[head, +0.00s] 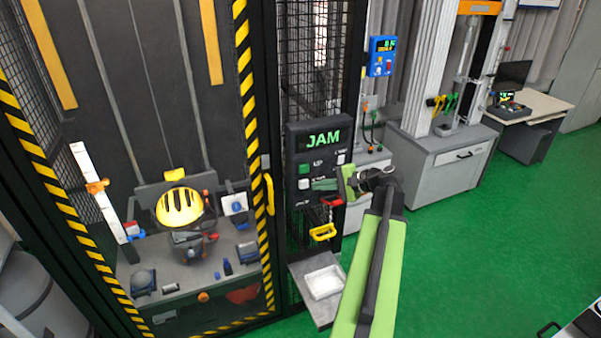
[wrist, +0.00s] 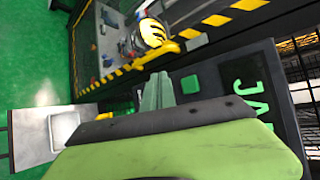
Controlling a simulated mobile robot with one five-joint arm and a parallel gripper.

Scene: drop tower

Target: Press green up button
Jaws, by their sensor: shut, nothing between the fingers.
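A dark control panel (head: 291,141) with a lit green "JAM" display (head: 323,141) stands right of the striped cage. Its square green button (head: 304,169) sits below the display's left end, above a white button (head: 304,184). My gripper (head: 321,185) is shut and empty in front of the panel, below and right of the green button. In the wrist view, the green button (wrist: 190,84) shows just right of my gripper's fingertips (wrist: 157,90), with the panel turned sideways. Whether the fingertips touch the panel cannot be told. My gripper hides part of the panel's lower right.
A yellow handle (head: 323,232) and a grey shelf with a white tray (head: 325,281) are below the panel. Grey cabinets (head: 440,165) stand right. Green floor (head: 475,240) is clear at right.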

